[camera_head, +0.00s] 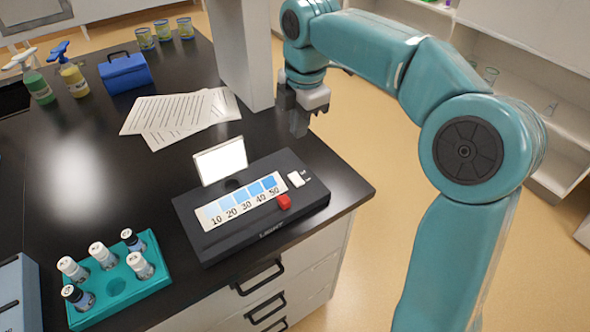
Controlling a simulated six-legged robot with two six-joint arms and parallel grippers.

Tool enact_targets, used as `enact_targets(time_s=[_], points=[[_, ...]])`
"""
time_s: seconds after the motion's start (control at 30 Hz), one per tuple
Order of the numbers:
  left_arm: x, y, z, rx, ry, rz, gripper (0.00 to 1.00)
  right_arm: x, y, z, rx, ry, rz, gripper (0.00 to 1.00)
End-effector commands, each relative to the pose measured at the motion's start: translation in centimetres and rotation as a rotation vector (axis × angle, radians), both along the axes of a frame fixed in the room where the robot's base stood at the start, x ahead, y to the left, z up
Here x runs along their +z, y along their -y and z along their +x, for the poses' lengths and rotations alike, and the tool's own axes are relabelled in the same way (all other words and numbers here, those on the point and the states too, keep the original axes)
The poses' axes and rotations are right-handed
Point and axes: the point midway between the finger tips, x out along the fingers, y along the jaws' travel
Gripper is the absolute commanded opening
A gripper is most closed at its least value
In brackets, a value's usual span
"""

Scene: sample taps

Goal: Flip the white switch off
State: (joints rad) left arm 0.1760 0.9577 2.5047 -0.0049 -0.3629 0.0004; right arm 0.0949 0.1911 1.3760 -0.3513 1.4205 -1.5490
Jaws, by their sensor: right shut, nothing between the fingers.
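The white switch (296,179) is small and sits at the right end of the top of a dark box (251,206), beside a printed strip (240,202) of blue shades numbered 10 to 50. I cannot tell which way the switch is tipped. A red button or knob (284,201) sits just below and left of it. A bright white panel (220,161) stands upright at the back of the box. My right gripper (299,131) is shut and empty, pointing down behind the switch, near the counter's right edge and apart from the box. My left gripper is not in view.
A teal rack (118,292) with several capped vials stands at the lower left. A pale column (240,50) rises left of my right gripper.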

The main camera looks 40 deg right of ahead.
Motion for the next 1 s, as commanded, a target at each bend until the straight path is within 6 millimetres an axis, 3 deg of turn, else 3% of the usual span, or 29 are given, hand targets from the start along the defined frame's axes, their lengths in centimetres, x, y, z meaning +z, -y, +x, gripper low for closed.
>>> enact_targets(time_s=[0.27,0.73,1.0], points=[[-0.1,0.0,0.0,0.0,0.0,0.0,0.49,-0.8,0.0,0.1,-0.001,-0.001,0.0,0.0],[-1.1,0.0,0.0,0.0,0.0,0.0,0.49,-10.1,0.1,1.1,0.0,-0.004,0.0,0.0],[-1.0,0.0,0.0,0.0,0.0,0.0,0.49,-13.4,0.2,1.6,0.0,-0.001,0.0,0.0]])
